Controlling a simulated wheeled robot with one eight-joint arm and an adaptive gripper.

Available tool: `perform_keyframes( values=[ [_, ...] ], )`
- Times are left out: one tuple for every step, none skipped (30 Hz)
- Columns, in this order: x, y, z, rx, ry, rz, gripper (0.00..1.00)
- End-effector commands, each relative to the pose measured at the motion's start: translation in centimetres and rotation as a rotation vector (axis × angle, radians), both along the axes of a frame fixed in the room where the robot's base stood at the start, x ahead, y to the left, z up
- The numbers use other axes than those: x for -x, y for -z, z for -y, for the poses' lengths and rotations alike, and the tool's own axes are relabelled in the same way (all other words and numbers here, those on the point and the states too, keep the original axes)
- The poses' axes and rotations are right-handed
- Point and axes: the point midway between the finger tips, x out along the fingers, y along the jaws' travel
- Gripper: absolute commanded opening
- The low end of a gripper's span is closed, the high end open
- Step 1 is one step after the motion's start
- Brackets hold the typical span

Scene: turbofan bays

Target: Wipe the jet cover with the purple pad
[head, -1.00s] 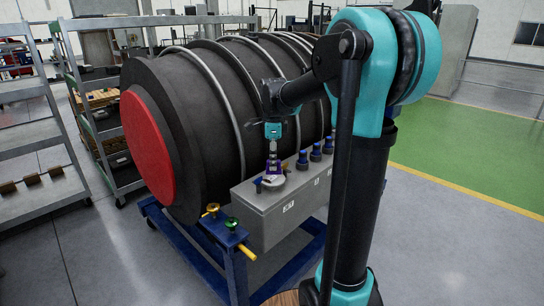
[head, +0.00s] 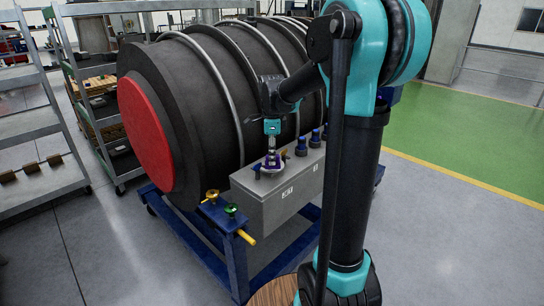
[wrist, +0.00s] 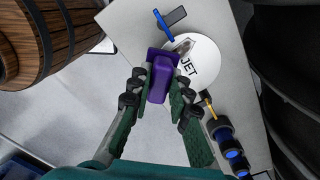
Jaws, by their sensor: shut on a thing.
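My gripper (wrist: 160,88) is shut on the purple pad (wrist: 159,82), which sits between its two fingers. The jet cover is a round white disc (wrist: 207,68) marked "JET" on top of a grey box. A dark grey smudge (wrist: 183,47) lies on the disc near the pad's far end. In the wrist view the pad's end overlaps the disc's left edge; I cannot tell whether they touch. In the head view my gripper (head: 272,152) points down over the box, with the pad (head: 272,162) at its tip and the disc (head: 259,176) just below, mostly hidden.
The grey box (head: 280,200) stands beside a large dark engine (head: 205,110) with a red end cover (head: 146,128). Blue knobs (wrist: 226,142), a blue-handled part (wrist: 163,24) and a thin yellow part (wrist: 209,106) surround the disc. A wooden barrel (wrist: 60,35) stands at the left.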

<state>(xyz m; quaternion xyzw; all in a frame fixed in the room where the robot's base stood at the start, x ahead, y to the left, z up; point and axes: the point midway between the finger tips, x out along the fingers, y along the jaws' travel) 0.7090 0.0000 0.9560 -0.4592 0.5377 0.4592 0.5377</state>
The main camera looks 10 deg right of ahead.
Motion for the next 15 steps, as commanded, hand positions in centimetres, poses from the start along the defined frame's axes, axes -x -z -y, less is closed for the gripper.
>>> perform_keyframes(
  values=[
    [0.00, 0.00, 0.00, 0.000, 0.000, 0.000, 0.00],
    [0.00, 0.01, 0.00, 0.000, 0.000, 0.000, 0.00],
    [0.00, 0.04, 0.00, 0.000, 0.000, 0.000, 0.00],
    [0.00, 0.08, 0.00, 0.000, 0.000, 0.000, 0.00],
    [-0.01, 0.12, 0.00, 0.000, 0.000, 0.000, 0.00],
    [-0.01, 0.19, 0.00, 0.000, 0.000, 0.000, 0.00],
    [-0.01, 0.25, 0.00, 0.000, 0.000, 0.000, 0.00],
    [-0.01, 0.31, 0.00, 0.000, 0.000, 0.000, 0.00],
    [-0.01, 0.39, 0.00, 0.000, 0.000, 0.000, 0.00],
    [-0.02, 0.44, 0.00, 0.000, 0.000, 0.000, 0.00],
    [-0.02, 0.50, 0.00, 0.000, 0.000, 0.000, 0.00],
    [-0.02, 0.58, 0.00, 0.000, 0.000, 0.000, 0.00],
    [-0.02, 0.63, -0.01, 0.000, 0.000, 0.000, 0.00],
    [-0.02, 0.68, -0.01, 0.000, 0.000, 0.000, 0.00],
    [-0.03, 0.75, -0.01, 0.000, 0.000, 0.000, 0.00]
  ],
)
